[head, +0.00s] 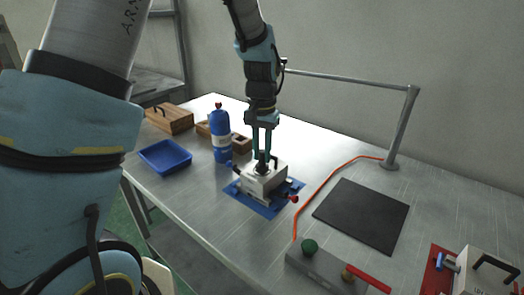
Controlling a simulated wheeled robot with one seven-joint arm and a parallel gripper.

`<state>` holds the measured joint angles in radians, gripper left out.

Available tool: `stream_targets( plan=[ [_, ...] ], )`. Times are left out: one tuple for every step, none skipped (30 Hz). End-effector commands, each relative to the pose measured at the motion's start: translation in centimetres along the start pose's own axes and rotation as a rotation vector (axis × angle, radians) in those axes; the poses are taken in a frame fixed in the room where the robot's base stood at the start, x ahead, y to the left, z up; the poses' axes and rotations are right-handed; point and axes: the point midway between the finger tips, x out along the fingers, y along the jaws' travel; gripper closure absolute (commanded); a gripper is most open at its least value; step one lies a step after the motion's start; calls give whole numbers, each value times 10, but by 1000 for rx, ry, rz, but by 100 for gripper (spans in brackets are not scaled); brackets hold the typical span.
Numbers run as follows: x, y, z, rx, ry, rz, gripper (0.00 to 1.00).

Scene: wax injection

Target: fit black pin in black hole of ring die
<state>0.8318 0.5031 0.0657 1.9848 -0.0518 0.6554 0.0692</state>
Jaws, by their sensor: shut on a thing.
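My gripper (262,154) points straight down over a pale block-shaped die (264,180) on a blue mat. Its fingers are shut on a small dark piece (262,164) at the die's top, which looks like the black pin. The die has a blue-ended pin (229,163) at its left and a red-ended pin (294,199) at its front right. The black hole is hidden, and I cannot tell how far the dark piece sits in it. I cannot tell from here whether this die is the ring die.
A blue mat (243,199) lies under the die. A blue bottle (221,140), blue tray (165,170) and wooden box (170,119) stand left. A black mat (362,215), orange cable (325,186) and second die (480,270) with a black handle are right. A grey bar (325,270) is in front.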

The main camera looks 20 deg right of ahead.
Motion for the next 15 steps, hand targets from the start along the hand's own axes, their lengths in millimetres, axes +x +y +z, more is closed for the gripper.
stream_targets(
  plan=[
    [2, 0, 0, 0, 0, 0, 100],
    [3, 0, 0, 0, 0, 0, 100],
    [4, 0, 0, 0, 0, 0, 100],
    [4, 0, 0, 0, 0, 0, 100],
    [5, 0, 0, 0, 0, 0, 100],
    [6, 0, 0, 0, 0, 0, 100],
    [7, 0, 0, 0, 0, 0, 100],
    [8, 0, 0, 0, 0, 0, 100],
    [8, 0, 0, 0, 0, 0, 100],
    [9, 0, 0, 0, 0, 0, 100],
    [10, 0, 0, 0, -1, 0, 100],
    [11, 0, 0, 0, -1, 0, 100],
    [12, 0, 0, 0, -1, 0, 100],
    [12, 0, 0, 0, -1, 0, 100],
    [13, 0, 0, 0, -1, 0, 100]
  ],
)
